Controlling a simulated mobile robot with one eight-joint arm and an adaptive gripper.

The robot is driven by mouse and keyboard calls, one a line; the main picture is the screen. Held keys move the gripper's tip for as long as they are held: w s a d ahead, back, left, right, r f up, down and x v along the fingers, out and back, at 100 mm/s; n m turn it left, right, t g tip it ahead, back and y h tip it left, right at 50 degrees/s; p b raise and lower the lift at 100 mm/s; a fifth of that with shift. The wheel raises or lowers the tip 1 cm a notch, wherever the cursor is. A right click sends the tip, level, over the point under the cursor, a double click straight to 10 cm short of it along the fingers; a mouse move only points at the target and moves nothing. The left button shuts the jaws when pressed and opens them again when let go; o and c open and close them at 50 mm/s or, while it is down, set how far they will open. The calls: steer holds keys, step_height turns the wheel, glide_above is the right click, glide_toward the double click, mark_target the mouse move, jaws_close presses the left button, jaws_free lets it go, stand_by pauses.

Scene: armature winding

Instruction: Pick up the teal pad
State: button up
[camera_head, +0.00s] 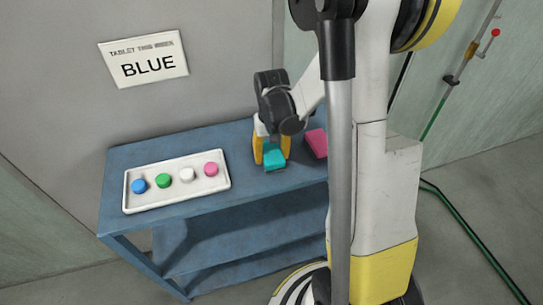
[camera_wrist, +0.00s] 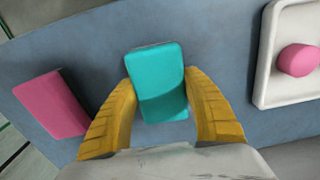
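The teal pad (camera_head: 275,158) is near the back of the blue table, under my gripper (camera_head: 271,150). In the wrist view the teal pad (camera_wrist: 157,84) is between the two yellow fingers of my gripper (camera_wrist: 159,79), one along each long side. The fingertips are very close to its sides; I cannot tell whether they press on it. Its far end sticks out past the fingertips. I cannot tell whether it rests on the table or is slightly raised.
A pink pad (camera_head: 316,143) lies on the blue table (camera_head: 230,202) right of the teal one; it shows at left in the wrist view (camera_wrist: 52,104). A white tray (camera_head: 150,204) with blue, green, white and pink round pieces stands at left. A wall sign (camera_head: 146,75) reads BLUE.

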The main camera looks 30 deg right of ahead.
mark_target(272, 152)
steer(key=c, duration=0.3)
steer(key=shift+r, duration=0.1)
steer(key=shift+r, duration=0.25)
step_height(272, 152, up, 4)
steer(key=shift+p, duration=1.1)
steer(key=s+d+r+p, duration=0.1)
steer(key=s+d+r, duration=0.1)
steer(key=d, duration=0.1)
steer(key=s+d+r+p, duration=0.1)
steer(key=s+d+r, duration=0.1)
steer(key=s, duration=0.1)
steer(key=s+d+r, duration=0.2)
steer(key=d, duration=0.1)
steer(key=shift+s+d+r+p, duration=0.2)
steer(key=shift+s+d+p, duration=0.15)
steer(key=shift+s+p, duration=0.05)
